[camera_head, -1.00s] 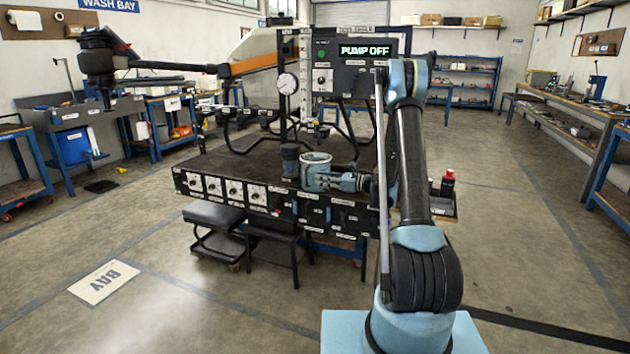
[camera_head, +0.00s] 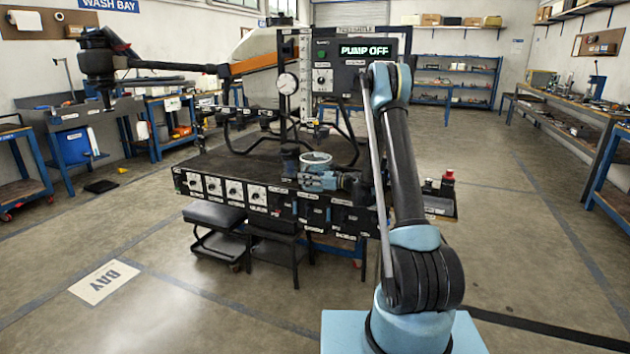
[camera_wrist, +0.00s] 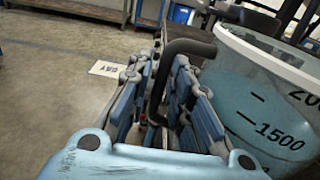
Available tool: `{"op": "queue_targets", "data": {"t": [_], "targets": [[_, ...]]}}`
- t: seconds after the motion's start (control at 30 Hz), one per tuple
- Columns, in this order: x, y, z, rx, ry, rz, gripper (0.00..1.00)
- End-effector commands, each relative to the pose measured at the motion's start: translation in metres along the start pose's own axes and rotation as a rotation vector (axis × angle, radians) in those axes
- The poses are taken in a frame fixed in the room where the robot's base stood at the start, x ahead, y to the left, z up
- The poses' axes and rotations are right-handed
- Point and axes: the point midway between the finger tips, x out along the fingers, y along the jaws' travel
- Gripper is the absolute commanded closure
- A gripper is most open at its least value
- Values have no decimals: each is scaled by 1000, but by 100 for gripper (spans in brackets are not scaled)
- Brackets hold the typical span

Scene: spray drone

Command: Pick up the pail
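The pail is a pale blue, see-through vessel with a light rim and dark volume marks. It stands upright on the dark bench top in the head view (camera_head: 316,159). My gripper (camera_head: 312,180) is in front of it there and hides its lower part. In the wrist view the pail (camera_wrist: 262,95) fills the right side, with a dark curved handle (camera_wrist: 185,46) reaching left from it. My gripper (camera_wrist: 162,85) has one finger on each side of the handle's downward part. The fingers look apart, with a gap between them; contact with the handle is not clear.
Switches line the bench front (camera_head: 228,190). A red-topped item (camera_head: 448,183) is at the right end.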

Motion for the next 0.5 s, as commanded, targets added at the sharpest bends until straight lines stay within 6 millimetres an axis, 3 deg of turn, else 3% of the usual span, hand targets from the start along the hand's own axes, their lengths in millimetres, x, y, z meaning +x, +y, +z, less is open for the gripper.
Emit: {"op": "queue_targets", "data": {"t": [0.03,0.13,0.5], "targets": [[0,0,0,0,0,0,80],[0,0,0,0,0,0,100],[0,0,1,-1,-1,0,100]]}}
